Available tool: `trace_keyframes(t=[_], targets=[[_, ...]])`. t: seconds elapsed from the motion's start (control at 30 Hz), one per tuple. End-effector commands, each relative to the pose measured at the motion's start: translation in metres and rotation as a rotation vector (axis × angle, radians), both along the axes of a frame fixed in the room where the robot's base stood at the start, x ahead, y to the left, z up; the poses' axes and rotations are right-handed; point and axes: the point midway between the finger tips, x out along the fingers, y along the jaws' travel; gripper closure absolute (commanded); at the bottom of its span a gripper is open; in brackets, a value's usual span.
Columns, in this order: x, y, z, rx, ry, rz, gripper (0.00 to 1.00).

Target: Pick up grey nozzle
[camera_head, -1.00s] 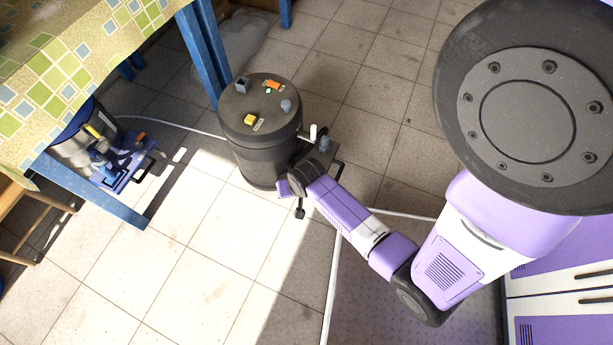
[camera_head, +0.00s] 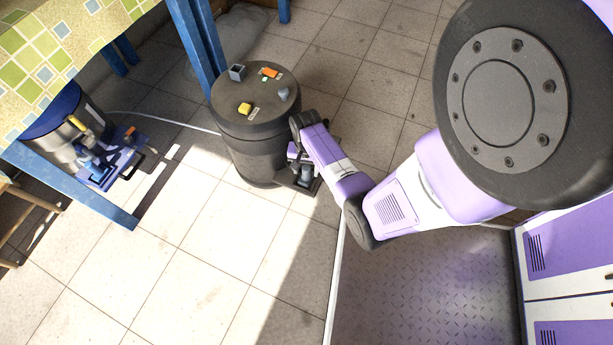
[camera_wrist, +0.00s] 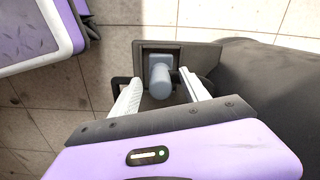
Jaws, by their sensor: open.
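The grey nozzle (camera_wrist: 159,75) is a blue-grey rounded piece on a small dark square holder (camera_wrist: 196,56) beside the black barrel (camera_wrist: 270,95). In the wrist view my gripper (camera_wrist: 161,76) is open, with its pale fingers on either side of the nozzle. I cannot tell whether either finger touches it. In the head view my gripper (camera_head: 294,155) is low beside the right side of the barrel (camera_head: 255,150). The nozzle (camera_head: 306,174) is small and partly hidden there by my arm.
On the barrel's top are a grey open box (camera_head: 237,72), an orange piece (camera_head: 269,72), a yellow piece (camera_head: 245,108) and a grey cone-like piece (camera_head: 283,94). A cloth-covered table (camera_head: 60,50) with blue legs stands left. The tiled floor in front is clear.

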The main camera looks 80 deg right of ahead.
Motion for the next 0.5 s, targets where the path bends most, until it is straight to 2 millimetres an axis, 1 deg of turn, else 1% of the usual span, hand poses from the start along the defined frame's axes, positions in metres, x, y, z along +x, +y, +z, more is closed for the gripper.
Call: trace_keyframes(t=[0.03, 0.2, 0.47, 0.5], targets=[[0.0, -0.002, -0.012, 0.001, 0.001, -0.001, 0.46], [-0.001, -0.003, -0.034, 0.001, 0.001, 0.001, 0.46], [0.0, -0.003, -0.035, 0.0, 0.0, 0.002, 0.46], [0.0, -0.003, -0.035, 0.0, 0.0, 0.002, 0.52]])
